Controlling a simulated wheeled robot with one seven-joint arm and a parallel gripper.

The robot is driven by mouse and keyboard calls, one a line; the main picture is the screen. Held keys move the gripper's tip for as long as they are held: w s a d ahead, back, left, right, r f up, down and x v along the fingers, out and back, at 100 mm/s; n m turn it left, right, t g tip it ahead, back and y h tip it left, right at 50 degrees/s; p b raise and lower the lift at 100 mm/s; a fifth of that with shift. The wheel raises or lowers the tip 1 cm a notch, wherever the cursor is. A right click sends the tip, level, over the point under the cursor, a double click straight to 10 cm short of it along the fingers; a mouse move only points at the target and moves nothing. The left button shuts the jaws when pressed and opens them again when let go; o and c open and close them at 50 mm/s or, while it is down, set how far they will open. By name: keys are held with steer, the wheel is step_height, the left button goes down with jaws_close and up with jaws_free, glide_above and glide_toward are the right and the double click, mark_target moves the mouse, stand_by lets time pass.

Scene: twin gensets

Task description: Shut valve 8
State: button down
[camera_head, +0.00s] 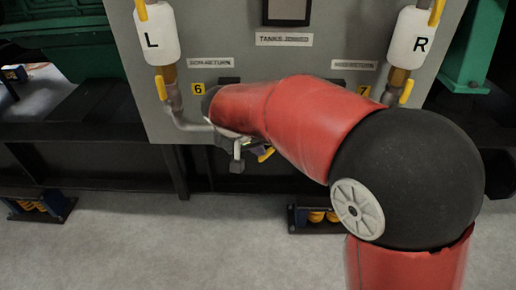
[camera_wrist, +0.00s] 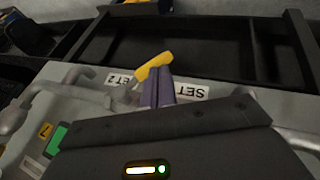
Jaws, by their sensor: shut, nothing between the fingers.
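No number 8 label is readable in either view. In the head view a yellow handle (camera_head: 265,154) shows below the grey panel's lower edge, beside my gripper (camera_head: 238,158). In the wrist view a yellow handle (camera_wrist: 154,66) lies across the tips of my gripper (camera_wrist: 157,84), touching or very close; I cannot tell which. The fingers are together with nothing between them. The valve body under the handle is mostly hidden by the fingers. My red arm covers the panel's lower middle in the head view.
The grey panel (camera_head: 225,55) carries label 6 (camera_head: 197,89), label 7 (camera_head: 364,91), and white cylinders L (camera_head: 153,36) and R (camera_head: 412,36) with yellow handles. SET labels (camera_wrist: 190,90) flank the fingers. A dark frame (camera_wrist: 195,45) lies beyond; open floor (camera_head: 150,245) is in front.

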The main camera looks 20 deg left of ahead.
mark_target(265, 158)
steer(key=shift+f+h, duration=0.25)
steer(key=shift+h, duration=0.05)
steer(key=f+h+b, duration=0.1)
steer(key=t+h+b, duration=0.1)
steer(key=shift+d+f+n+h, duration=0.25)
steer(key=shift+f+n+h, duration=0.05)
steer(key=shift+f+n, duration=0.1)
steer(key=shift+w+d+f+t+h+b, duration=0.1)
steer(key=shift+d+f+t+h+b, duration=0.15)
steer(key=shift+h+b, duration=0.3)
steer(key=shift+w+d+f+t+h+b, duration=0.1)
steer(key=shift+d+f+t+h+b, duration=0.05)
steer(key=shift+d+h+b, duration=0.35)
steer(key=shift+a, duration=0.1)
